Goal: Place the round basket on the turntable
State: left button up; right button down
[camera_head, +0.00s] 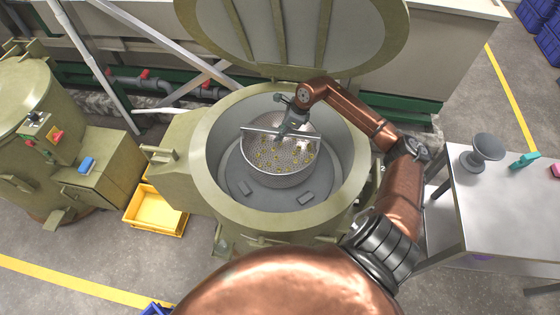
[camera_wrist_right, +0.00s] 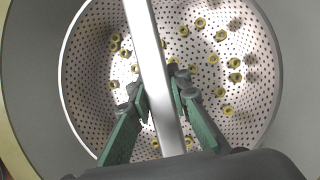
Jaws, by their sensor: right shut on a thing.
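The round basket (camera_head: 277,165) is a perforated metal bowl with a flat bar handle (camera_head: 256,130) across its top and several small yellow rings inside. It is inside the open olive-green drum, over the grey turntable (camera_head: 240,187); I cannot tell whether it touches it. My right gripper (camera_head: 285,132) reaches in from above and is shut on the bar handle. In the right wrist view the green fingers (camera_wrist_right: 160,100) stand on either side of the bar, with the basket (camera_wrist_right: 85,60) below. My left gripper is not in view.
The drum's rim (camera_head: 212,190) surrounds the basket, and its lid (camera_head: 300,35) stands open behind. A yellow crate (camera_head: 155,212) and a second machine (camera_head: 25,140) are at the left.

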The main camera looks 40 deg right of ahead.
aim_at(293, 132)
jog(key=shift+f+b, duration=0.35)
jog(key=shift+f, duration=4.35)
jog(key=c, duration=1.8)
grip_release()
jog(key=shift+f, duration=0.2)
jog(key=shift+r, duration=0.1)
jog(key=p+v, duration=0.1)
jog(key=v, duration=1.1)
jog(key=shift+s, duration=0.1)
